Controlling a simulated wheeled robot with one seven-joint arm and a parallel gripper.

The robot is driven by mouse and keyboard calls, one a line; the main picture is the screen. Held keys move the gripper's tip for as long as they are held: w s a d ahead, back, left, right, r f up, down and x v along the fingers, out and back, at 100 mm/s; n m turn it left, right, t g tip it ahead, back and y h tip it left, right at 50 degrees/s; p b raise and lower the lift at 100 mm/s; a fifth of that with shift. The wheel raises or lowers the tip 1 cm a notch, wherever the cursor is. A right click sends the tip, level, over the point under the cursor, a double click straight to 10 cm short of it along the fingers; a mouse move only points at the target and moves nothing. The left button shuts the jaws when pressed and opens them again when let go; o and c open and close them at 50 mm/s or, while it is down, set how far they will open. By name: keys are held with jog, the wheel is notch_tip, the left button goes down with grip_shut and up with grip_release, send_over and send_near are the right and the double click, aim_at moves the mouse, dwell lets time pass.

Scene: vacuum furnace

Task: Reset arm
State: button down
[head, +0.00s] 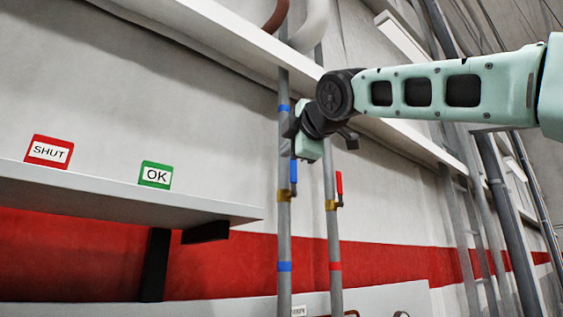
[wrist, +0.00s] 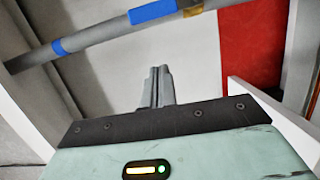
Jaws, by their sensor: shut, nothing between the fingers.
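My arm reaches in from the right in the head view, a mint-green link with a black joint. My gripper (head: 322,140) is in front of the two upright pipes, just above the valve handles. In the wrist view my gripper (wrist: 159,84) has its fingers together with nothing between them. A pipe with blue bands (wrist: 105,39) crosses the upper part of that view, apart from the fingertips.
A blue-handled valve (head: 293,172) and a red-handled valve (head: 339,186) sit on the two pipes below my gripper.

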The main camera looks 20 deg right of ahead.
jog(key=s+b, duration=0.1)
jog(key=s, duration=0.3)
